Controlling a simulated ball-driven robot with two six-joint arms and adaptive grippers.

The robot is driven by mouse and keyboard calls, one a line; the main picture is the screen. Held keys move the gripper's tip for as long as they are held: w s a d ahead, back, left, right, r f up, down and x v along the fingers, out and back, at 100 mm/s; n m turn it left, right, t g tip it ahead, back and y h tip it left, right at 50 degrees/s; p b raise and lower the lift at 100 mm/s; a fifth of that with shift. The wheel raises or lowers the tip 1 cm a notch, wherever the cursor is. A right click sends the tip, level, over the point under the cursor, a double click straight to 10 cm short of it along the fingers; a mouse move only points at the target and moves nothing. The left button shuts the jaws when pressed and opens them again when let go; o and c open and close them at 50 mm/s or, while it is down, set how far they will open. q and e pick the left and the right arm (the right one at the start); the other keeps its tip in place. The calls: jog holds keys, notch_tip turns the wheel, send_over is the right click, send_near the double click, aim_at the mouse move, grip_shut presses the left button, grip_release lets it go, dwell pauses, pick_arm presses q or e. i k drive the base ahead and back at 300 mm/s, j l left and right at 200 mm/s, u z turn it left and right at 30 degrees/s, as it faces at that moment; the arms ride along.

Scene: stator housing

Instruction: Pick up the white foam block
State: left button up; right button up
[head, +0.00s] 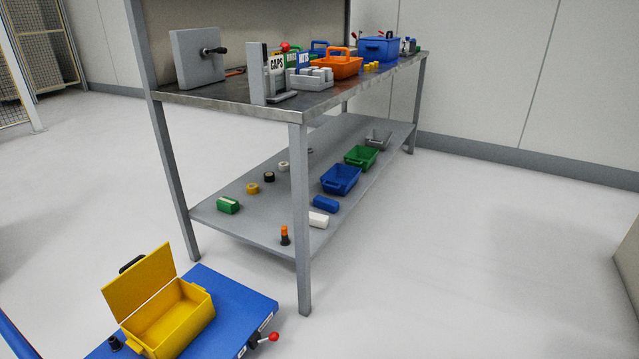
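The white foam block (318,220) appears to be the small white block on the lower shelf (250,225) of the metal workbench. It lies close to the shelf's front edge, just right of the near table leg (300,210). A blue block (326,204) lies right behind it. An orange-and-black item (285,235) stands to its left, on the other side of the leg. Neither of my grippers is in view.
An open yellow box (185,312) sits on a blue platform (235,300) in front of the bench. Blue (341,179) and green (361,156) bins stand farther along the shelf. The bench top holds bins and fixtures. Floor (430,270) right of the bench is clear.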

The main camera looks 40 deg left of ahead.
aim_at(318, 221)
jog(key=i+u, duration=0.75)
jog(key=u, duration=0.15)
jog(key=i+l+u, duration=0.2)
jog(key=u, duration=0.2)
jog(key=i+l+u, duration=0.45)
jog(key=k+j, duration=0.05)
jog(key=j, duration=0.05)
